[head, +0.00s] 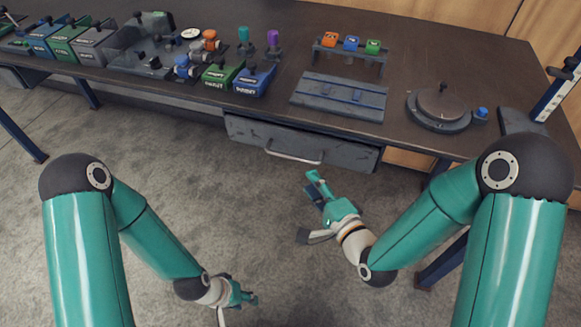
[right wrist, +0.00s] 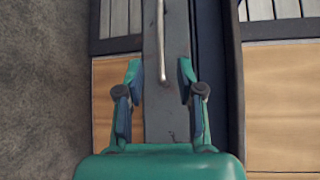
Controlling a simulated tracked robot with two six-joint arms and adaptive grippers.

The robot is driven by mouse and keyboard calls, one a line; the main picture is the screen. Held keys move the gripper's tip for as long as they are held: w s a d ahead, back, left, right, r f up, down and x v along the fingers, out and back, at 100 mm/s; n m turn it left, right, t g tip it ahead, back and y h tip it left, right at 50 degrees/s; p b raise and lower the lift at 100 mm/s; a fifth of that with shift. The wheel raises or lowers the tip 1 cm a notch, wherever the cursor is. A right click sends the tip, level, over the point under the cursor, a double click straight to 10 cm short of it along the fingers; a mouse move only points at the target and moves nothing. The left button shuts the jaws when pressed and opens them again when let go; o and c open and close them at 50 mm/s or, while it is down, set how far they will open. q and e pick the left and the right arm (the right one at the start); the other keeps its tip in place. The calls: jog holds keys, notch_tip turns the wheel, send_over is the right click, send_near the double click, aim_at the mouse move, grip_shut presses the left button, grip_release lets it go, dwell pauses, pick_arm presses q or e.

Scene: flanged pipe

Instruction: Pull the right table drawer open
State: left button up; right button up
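The right table drawer (head: 340,150) is a worn grey front under the tabletop and appears shut. Its metal bar handle (head: 293,157) runs along the front; in the right wrist view the handle (right wrist: 162,45) appears as a pale bar. My right gripper (head: 317,186) is below and slightly right of the handle in the head view. In the right wrist view it is open (right wrist: 159,69), fingers apart, with the handle's end in line between them and nothing held. My left gripper (head: 249,297) hangs low near the bottom edge, away from the drawer; its finger opening is too small to tell.
The dark tabletop (head: 270,110) carries labelled bins (head: 255,80), a grey slotted plate (head: 338,97), a small rack with coloured blocks (head: 350,45) and a round turntable (head: 440,108). A table leg (head: 443,262) stands right of the right gripper. The grey floor (head: 130,130) before the drawer is clear.

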aim_at(291, 158)
jog(key=p+x, duration=0.1)
jog(key=x, duration=1)
jog(key=shift+w+a, duration=0.1)
jog(key=shift+w, duration=0.05)
pick_arm(q)
jog(key=shift+r, duration=0.1)
pick_arm(e)
grip_shut()
